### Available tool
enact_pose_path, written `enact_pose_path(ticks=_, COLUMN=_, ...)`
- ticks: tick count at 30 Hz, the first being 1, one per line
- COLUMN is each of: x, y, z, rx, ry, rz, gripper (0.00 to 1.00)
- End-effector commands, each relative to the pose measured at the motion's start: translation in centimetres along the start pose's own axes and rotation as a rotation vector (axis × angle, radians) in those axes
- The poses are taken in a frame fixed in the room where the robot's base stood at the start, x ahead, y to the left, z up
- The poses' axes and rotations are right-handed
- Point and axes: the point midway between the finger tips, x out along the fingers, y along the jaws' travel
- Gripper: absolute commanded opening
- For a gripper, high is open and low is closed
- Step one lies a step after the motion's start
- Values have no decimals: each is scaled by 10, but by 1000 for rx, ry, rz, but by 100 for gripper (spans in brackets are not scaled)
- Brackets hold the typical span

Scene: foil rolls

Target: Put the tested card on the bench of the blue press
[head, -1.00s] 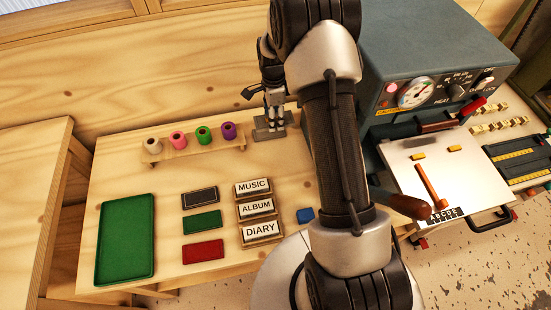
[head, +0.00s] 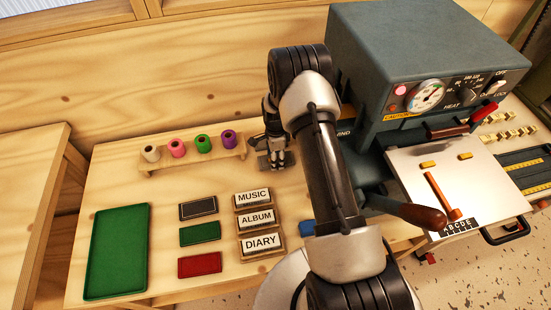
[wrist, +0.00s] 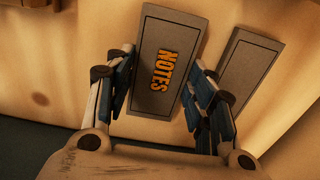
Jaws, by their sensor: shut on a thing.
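My gripper (head: 277,158) points down at the back of the wooden table, right of the spool rack. The wrist view shows its two blue-padded fingers (wrist: 161,75) shut on a grey card (wrist: 150,103) with NOTES stamped in orange-gold letters. A second, plain grey card (wrist: 243,72) lies just right of it. In the head view the grey cards (head: 264,163) are small and partly covered by the gripper. The blue-grey press (head: 430,45) stands at the right, with a pale plate (head: 408,170) in front. Whether the held card touches the surface I cannot tell.
A spool rack (head: 195,160) with several foil rolls stands left of the gripper. A green tray (head: 118,252), dark, green and red cards, and blocks marked MUSIC, ALBUM and DIARY (head: 262,243) lie nearer. The press lever (head: 418,215) sticks out by my arm.

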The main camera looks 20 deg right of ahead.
Motion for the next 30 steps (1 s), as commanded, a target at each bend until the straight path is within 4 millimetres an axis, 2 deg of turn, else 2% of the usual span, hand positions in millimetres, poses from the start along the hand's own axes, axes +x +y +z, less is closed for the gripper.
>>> enact_pose_path(ticks=12, x=8, y=-1, z=0, rx=0, ry=0, rz=-2, gripper=25)
enact_pose_path(ticks=13, x=8, y=-1, z=0, rx=0, ry=0, rz=-1, gripper=51)
enact_pose_path(ticks=21, x=7, y=-1, z=0, rx=0, ry=0, rz=-1, gripper=69)
enact_pose_path(ticks=30, x=6, y=-1, z=0, rx=0, ry=0, rz=-1, gripper=70)
